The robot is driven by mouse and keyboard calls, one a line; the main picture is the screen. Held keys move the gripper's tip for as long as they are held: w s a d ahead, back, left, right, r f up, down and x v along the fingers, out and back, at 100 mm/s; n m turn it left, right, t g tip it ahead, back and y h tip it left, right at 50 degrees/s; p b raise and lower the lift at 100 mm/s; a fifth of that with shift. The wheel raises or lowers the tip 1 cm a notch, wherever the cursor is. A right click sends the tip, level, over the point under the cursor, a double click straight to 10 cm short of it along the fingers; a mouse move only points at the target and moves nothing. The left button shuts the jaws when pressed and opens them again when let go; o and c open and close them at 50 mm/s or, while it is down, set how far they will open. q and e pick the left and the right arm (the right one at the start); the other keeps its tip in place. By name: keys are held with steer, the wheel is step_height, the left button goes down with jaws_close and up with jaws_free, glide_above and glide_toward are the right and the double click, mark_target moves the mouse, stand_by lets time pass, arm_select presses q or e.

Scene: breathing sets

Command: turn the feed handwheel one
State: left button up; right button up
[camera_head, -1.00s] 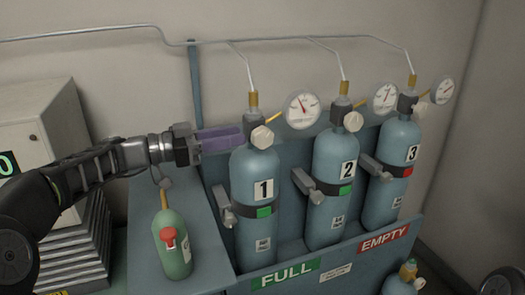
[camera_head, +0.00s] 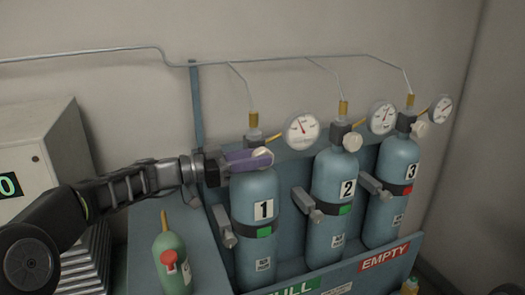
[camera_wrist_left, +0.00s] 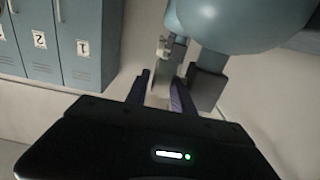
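Cylinder 1 (camera_head: 257,240) is a blue bottle standing at the left of the rack, with a green tag. Its pale feed handwheel (camera_head: 262,153) sits on the valve at the top and is partly covered by my gripper. My left gripper (camera_head: 250,160) reaches in from the left, with its purple fingers at this handwheel. In the left wrist view the fingers (camera_wrist_left: 160,92) stand apart, with something pale between them. I cannot tell whether they touch the wheel. My right gripper is not in view.
Cylinders 2 (camera_head: 335,215) and 3 (camera_head: 393,210) stand to the right, each with a pale handwheel. A round gauge (camera_head: 302,130) is close beside handwheel 1. A green bottle (camera_head: 172,262) stands below my left arm. A thin pipe (camera_head: 290,58) runs along the wall.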

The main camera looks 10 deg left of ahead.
arm_select(q)
steer(key=shift+x, duration=0.85)
steer(key=shift+c, duration=0.6)
jaws_close()
